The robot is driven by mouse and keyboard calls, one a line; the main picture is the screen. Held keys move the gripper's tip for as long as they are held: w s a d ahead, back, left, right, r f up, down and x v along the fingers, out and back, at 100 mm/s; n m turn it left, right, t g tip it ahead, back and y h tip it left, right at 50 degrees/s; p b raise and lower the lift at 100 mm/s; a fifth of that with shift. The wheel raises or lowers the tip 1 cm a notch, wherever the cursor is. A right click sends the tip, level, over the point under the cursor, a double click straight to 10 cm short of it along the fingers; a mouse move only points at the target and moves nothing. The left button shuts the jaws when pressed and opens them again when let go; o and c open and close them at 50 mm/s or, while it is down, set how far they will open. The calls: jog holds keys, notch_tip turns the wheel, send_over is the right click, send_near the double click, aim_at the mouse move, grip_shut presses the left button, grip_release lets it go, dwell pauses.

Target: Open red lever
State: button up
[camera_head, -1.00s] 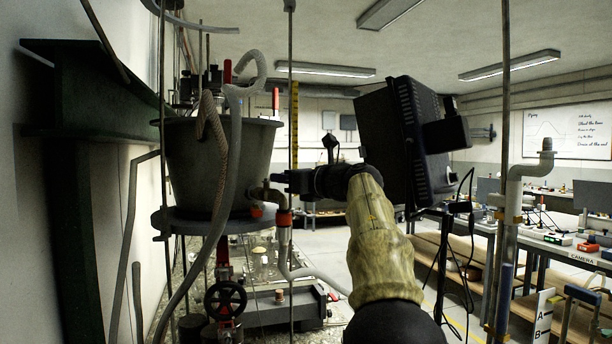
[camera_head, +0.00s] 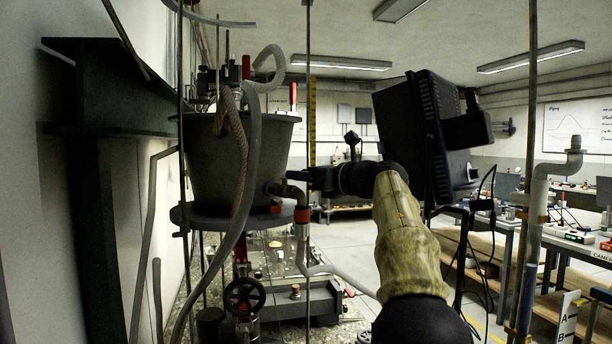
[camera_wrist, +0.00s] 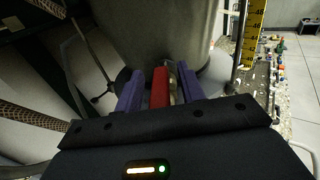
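The red lever (camera_wrist: 160,88) shows in the wrist view, between the two purple fingers of my gripper (camera_wrist: 160,88). The fingers stand on either side of it, with narrow gaps visible, so the gripper looks open around it. Behind the lever is the grey tank, also seen in the head view (camera_head: 235,155). In the head view my gripper (camera_head: 308,180) is at the outlet valve (camera_head: 284,190) on the tank's lower right side. The lever between the fingers is hard to make out there.
A thin vertical rod and a yellow scale (camera_head: 312,110) stand close to my gripper. A hose (camera_head: 250,150) hangs before the tank. A black handwheel (camera_head: 244,296) is below. A dark monitor (camera_head: 415,135) and a pipe stand (camera_head: 540,190) are to the right.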

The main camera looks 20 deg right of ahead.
jog(key=shift+s+d, duration=0.1)
jog(key=shift+d, duration=0.05)
jog(key=b+v, duration=0.3)
jog(key=v, duration=1.4)
